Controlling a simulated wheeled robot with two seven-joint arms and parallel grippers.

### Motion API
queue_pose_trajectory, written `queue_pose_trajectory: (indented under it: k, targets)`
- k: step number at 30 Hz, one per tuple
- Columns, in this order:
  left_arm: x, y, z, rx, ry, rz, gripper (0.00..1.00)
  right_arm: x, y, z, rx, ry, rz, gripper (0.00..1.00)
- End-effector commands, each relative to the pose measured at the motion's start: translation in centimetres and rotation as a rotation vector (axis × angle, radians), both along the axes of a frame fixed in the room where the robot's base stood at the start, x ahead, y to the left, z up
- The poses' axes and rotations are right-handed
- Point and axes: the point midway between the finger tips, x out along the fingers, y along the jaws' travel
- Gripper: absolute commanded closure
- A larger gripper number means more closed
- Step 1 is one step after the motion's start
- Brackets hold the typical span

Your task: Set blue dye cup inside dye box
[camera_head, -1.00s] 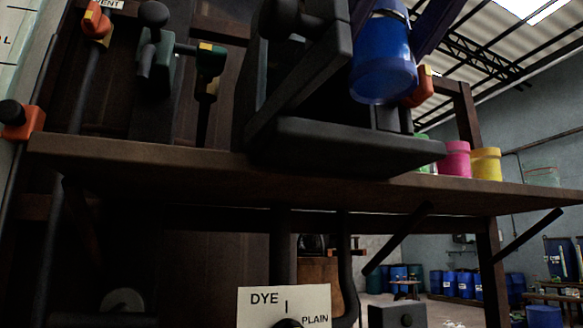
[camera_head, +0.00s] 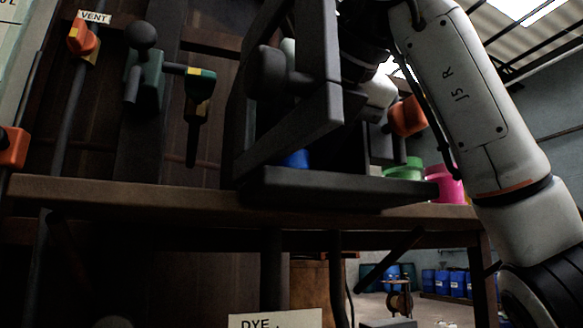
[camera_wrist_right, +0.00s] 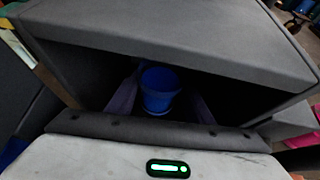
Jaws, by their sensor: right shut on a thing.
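The blue dye cup (camera_wrist_right: 159,88) is between the two dark fingers of my right gripper (camera_wrist_right: 160,98), which is shut on it. In the right wrist view the cup and fingers are inside the dark grey dye box (camera_wrist_right: 180,35), under its roof. In the head view the box (camera_head: 335,188) stands on the shelf, and a small part of the blue cup (camera_head: 297,158) shows low inside it, above the front lip. Its bottom is hidden there, so I cannot tell whether it touches the floor. My left gripper is not in view.
The wooden shelf (camera_head: 110,195) carries a green cup (camera_head: 405,168) and a pink cup (camera_head: 444,184) right of the box. The box's raised dark frame (camera_head: 318,60) stands close to my right arm.

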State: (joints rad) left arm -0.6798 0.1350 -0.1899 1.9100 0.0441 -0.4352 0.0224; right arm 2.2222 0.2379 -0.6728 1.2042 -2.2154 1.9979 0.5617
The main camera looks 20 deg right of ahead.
Motion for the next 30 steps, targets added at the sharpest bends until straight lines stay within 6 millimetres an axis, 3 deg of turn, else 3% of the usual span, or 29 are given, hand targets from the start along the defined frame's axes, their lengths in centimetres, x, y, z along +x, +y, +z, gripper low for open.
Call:
queue_pose_trajectory:
  k: [14, 15, 17, 30]
  targets:
    - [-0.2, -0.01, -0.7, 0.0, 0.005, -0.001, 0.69, -0.07, -0.08, -1.18, 0.002, -0.003, -0.001, 0.8]
    - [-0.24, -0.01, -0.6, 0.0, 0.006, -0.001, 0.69, -0.06, -0.07, -1.07, 0.002, -0.002, -0.001, 0.46]
    - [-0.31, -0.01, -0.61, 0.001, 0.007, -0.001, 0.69, -0.06, -0.06, -1.06, 0.002, -0.001, -0.001, 0.36]
    - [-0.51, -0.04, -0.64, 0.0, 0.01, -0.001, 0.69, -0.57, -0.16, -0.48, 0.001, -0.004, -0.003, 0.34]
